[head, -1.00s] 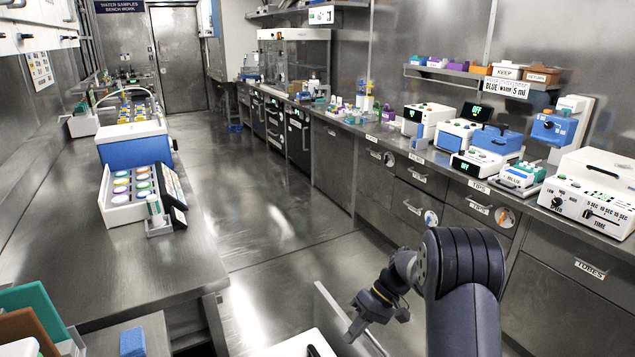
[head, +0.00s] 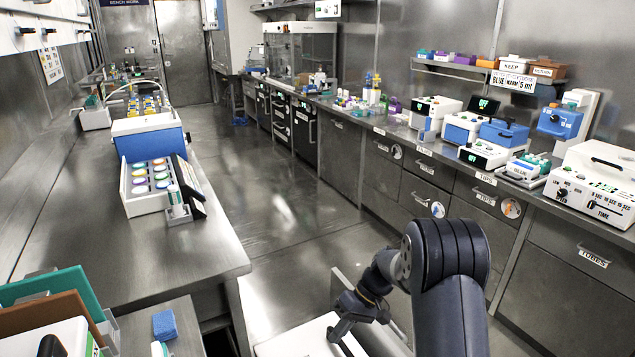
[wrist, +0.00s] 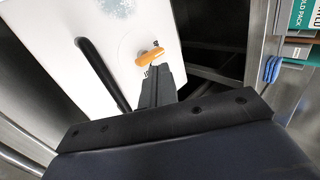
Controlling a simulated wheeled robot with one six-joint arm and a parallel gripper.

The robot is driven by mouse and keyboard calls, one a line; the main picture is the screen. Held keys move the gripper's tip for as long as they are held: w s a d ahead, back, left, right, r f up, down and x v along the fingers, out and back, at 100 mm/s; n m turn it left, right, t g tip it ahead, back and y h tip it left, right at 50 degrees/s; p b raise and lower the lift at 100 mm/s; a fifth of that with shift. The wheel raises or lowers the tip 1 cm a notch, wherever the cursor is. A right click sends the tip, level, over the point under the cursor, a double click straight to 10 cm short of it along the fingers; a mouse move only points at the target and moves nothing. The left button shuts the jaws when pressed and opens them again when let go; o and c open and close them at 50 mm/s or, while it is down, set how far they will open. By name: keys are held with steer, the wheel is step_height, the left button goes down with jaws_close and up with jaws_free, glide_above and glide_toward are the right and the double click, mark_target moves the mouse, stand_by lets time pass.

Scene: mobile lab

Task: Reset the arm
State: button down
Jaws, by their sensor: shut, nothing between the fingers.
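My gripper (head: 338,331) is at the lower middle of the head view, its fingers pointing down over a white surface at the bottom edge. In the wrist view my gripper (wrist: 160,75) is shut and empty. Its fingertips lie close to an orange knob (wrist: 150,57) on a white box (wrist: 110,45). I cannot tell whether they touch. The white box carries a dark handle bar (wrist: 103,73) and a pale snowflake mark.
A left bench (head: 100,262) bears a white rack with coloured discs (head: 146,203) and a blue-and-white box (head: 147,140). The right counter (head: 440,148) holds several instruments. A blue sponge-like block (head: 165,324) lies at the lower left. The aisle floor (head: 290,200) is clear.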

steer(key=s+a+r+t+h+p, duration=0.3)
steer(key=s+a+h+p, duration=0.1)
steer(key=a, duration=0.7)
steer(key=s+a+r+t+h+p, duration=0.3)
steer(key=s+a+h, duration=0.4)
steer(key=a, duration=0.4)
steer(key=shift+s+a+r+p, duration=0.35)
steer(key=shift+s+r+p, duration=0.15)
steer(key=shift+s+p, duration=0.2)
steer(key=shift+d, duration=0.1)
